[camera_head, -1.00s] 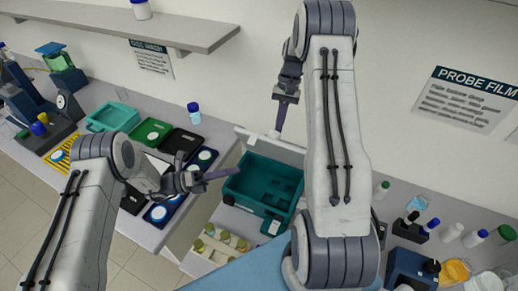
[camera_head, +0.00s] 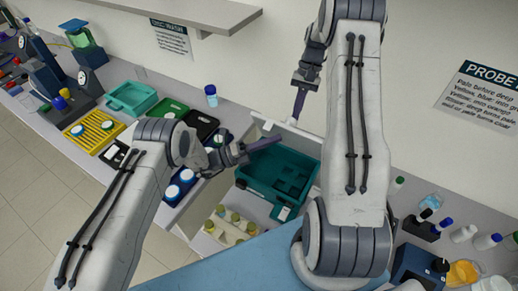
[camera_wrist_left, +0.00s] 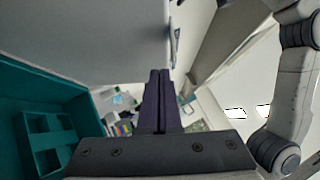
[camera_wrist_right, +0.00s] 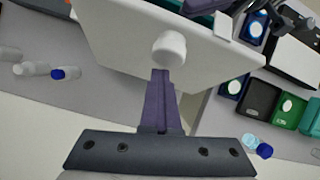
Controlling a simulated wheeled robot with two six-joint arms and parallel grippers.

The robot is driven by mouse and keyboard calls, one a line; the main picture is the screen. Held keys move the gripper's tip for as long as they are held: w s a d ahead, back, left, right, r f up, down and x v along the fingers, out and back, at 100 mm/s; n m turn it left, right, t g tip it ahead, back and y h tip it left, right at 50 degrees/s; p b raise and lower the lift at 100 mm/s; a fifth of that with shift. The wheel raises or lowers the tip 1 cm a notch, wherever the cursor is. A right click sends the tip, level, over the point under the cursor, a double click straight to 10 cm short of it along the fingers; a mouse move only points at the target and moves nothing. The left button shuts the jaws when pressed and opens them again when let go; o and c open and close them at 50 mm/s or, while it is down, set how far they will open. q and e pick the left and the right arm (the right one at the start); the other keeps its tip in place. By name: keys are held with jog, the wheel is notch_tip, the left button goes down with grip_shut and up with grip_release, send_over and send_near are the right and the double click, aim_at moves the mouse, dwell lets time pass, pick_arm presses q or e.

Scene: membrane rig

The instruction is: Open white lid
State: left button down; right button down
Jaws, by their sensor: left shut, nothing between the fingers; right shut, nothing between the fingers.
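The white lid (camera_head: 308,139) stands raised along the back edge of the teal box (camera_head: 250,180), whose inside is exposed. In the right wrist view the lid (camera_wrist_right: 125,30) is a pale panel with a round white knob (camera_wrist_right: 169,49). My right gripper (camera_head: 295,119) is shut and empty, pointing down behind the lid; its tips (camera_wrist_right: 160,72) appear close to the knob, and contact is unclear. My left gripper (camera_head: 279,138) is shut and empty above the box's back part, near the lid. The left wrist view shows its closed fingers (camera_wrist_left: 160,73) beside the teal box (camera_wrist_left: 85,110).
Yellow-capped bottles (camera_head: 222,212) stand in front of the box. Dark trays, a green tray and a teal bin (camera_head: 131,98) fill the left bench. Bottles (camera_head: 462,233) crowd the right side. A wall shelf (camera_head: 200,14) hangs above. My right arm hides part of the bench.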

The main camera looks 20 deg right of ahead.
pick_arm(q)
jog(key=shift+w+d+r, duration=0.4)
jog(key=shift+w+d, duration=0.1)
jog(key=shift+d, duration=0.2)
